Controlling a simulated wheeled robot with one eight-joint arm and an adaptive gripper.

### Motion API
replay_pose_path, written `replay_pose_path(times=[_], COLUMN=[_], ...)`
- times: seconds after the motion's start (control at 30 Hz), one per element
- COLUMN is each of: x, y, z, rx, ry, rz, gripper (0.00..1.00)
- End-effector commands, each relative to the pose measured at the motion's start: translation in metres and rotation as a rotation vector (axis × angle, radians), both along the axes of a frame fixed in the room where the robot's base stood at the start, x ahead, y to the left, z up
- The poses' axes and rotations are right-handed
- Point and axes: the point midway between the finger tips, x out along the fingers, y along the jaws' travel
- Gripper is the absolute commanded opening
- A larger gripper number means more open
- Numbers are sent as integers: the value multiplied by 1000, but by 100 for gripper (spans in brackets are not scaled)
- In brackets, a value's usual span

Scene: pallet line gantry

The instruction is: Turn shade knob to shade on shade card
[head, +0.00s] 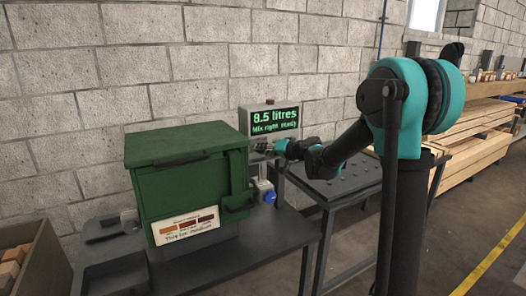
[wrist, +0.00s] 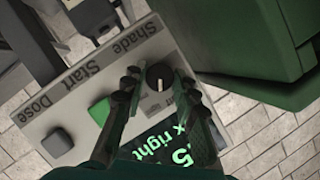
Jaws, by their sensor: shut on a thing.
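The shade knob (wrist: 160,76) is a round black dial with a white pointer line, on the control panel (wrist: 128,62) under the word "Shade". In the wrist view my gripper (wrist: 158,79) has one finger on each side of the knob and is shut on it. The small setting words around the knob are partly hidden by the fingers. In the head view my gripper (head: 265,147) is at the control box (head: 246,125), whose screen reads "8.5 litres" and "Mix right ready". The shade card (head: 186,226) on the green box has several brown swatches and reads "This lot: medium".
A green Start button (wrist: 99,111) and a grey Dose button (wrist: 57,142) are beside the knob. The large green box (head: 180,180) stands close to the panel. A blue-tipped part (head: 270,197) is below the control box. A dark table (head: 340,180) is to the right.

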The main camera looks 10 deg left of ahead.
Motion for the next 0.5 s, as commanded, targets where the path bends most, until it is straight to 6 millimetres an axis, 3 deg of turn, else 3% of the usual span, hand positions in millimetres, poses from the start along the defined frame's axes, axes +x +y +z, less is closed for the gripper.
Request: replay_pose_path(times=[0.5], x=[2], y=[-2], z=[-3], rx=[401], ry=[270], rz=[-1], gripper=[0])
